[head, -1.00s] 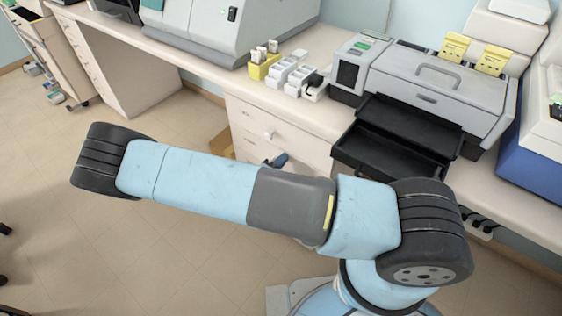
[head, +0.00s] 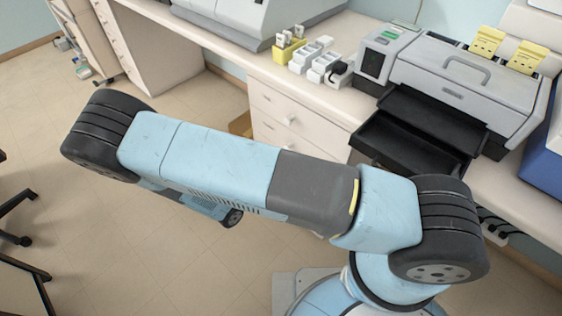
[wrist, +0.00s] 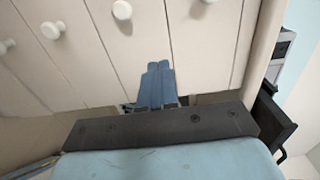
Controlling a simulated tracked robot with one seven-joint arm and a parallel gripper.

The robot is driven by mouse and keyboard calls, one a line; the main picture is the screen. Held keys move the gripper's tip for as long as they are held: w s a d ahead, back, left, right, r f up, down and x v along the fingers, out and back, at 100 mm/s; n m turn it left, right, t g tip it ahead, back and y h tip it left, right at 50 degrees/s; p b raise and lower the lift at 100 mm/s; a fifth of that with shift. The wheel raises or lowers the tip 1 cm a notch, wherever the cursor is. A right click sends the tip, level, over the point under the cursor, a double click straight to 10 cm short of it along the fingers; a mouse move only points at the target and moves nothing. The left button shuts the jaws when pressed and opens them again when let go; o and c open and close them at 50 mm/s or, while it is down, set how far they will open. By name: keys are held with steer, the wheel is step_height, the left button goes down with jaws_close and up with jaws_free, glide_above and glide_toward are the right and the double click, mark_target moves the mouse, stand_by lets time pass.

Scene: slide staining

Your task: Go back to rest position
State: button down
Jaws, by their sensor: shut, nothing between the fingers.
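My gripper (wrist: 157,84) shows in the wrist view with its two blue fingers together and nothing between them. It points at the white drawer fronts under the bench, and I cannot tell how far away they are. In the head view the gripper is hidden behind my arm, which stretches across the middle of the picture.
The bench (head: 232,63) runs along the back. A grey machine (head: 465,80) stands on it with its black tray (head: 410,142) pulled out near my arm. Yellow (head: 288,52) and white holders (head: 312,58) stand left of it. Open floor (head: 60,215) lies at left.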

steer(key=shift+s+a, duration=0.15)
steer(key=w+d+r+m+g+y, duration=0.1)
steer(key=d+r+m+g, duration=0.3)
steer(key=r+m, duration=0.45)
steer(key=d+r+m+g+y, duration=0.2)
steer(key=d+r+m+g, duration=0.3)
steer(key=r+m, duration=0.4)
steer(key=w+d+r+m+g+y, duration=0.1)
steer(key=d+r+m+g, duration=0.3)
steer(key=r+m, duration=0.55)
steer(key=s+d+r+m+t+y, duration=0.1)
steer(key=s+d+r+m, duration=0.3)
steer(key=r, duration=0.4)
steer(key=s+d+r+m+t+y, duration=0.2)
steer(key=s+d+r+m+y, duration=0.2)
steer(key=s+r+m, duration=0.2)
steer(key=s+d+r+m+t+y, duration=0.2)
steer(key=s+d+r+m+y, duration=0.1)
steer(key=r+m, duration=0.5)
steer(key=shift+s+d+r, duration=0.7)
steer(key=shift+s+r, duration=0.2)
steer(key=shift+s, duration=0.05)
steer(key=shift+a, duration=0.1)
